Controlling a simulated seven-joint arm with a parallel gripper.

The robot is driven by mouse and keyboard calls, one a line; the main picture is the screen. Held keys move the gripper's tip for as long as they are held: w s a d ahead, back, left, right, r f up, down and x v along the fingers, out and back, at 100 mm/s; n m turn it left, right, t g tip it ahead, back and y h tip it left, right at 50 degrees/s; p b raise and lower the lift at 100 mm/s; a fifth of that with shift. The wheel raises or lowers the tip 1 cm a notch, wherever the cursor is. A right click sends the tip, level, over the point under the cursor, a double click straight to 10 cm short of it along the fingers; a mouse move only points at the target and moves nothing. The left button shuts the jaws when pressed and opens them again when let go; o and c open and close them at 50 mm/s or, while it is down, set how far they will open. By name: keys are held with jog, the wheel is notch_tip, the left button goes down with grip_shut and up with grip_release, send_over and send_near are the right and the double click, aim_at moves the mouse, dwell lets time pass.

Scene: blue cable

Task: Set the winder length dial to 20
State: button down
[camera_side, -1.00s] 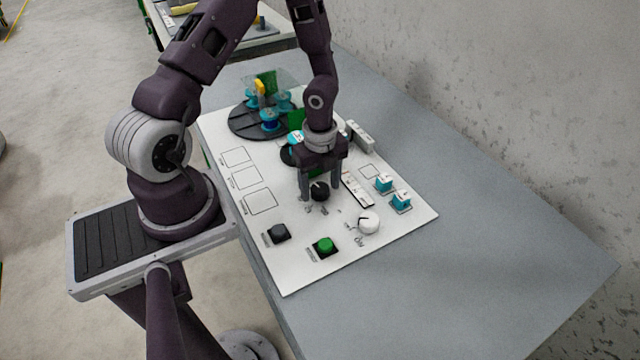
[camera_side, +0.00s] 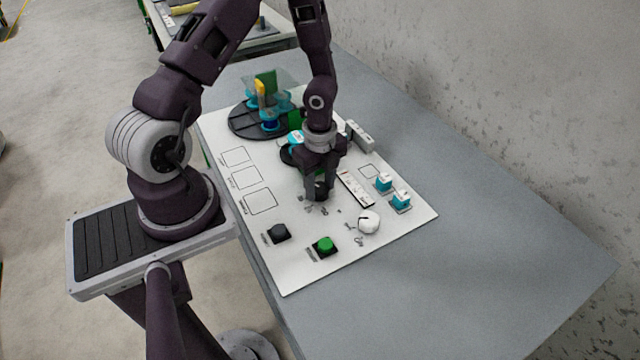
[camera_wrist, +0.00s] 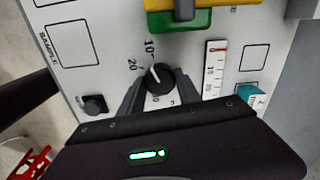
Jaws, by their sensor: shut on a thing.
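The black winder length dial (camera_wrist: 159,80) is a round knob with a white pointer line. It stands on the white panel, and in the side view (camera_side: 320,193) it is partly hidden by my fingers. In the wrist view the pointer slants up and slightly left, roughly toward the printed 10 (camera_wrist: 150,48). The printed 20 (camera_wrist: 134,65) lies further left around the dial. My gripper (camera_wrist: 160,86) is shut on the dial, with one finger on each side of it. In the side view my gripper (camera_side: 319,192) reaches down to the panel.
A white knob (camera_side: 368,222), a green button (camera_side: 325,246) and a black button (camera_side: 279,233) sit on the panel's near part. A ruler strip (camera_side: 356,188) and teal-and-white blocks (camera_side: 401,200) are to the right. A black turntable (camera_side: 243,123) with blue spools stands behind.

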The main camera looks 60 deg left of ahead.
aim_at(320, 187)
jog(key=n, duration=0.4)
jog(key=shift+n, duration=2)
jog(key=c, duration=0.8)
grip_release()
jog(key=shift+c, duration=0.2)
notch_tip(320, 187, up, 7)
jog(key=shift+r, duration=0.1)
jog(key=shift+r, duration=0.1)
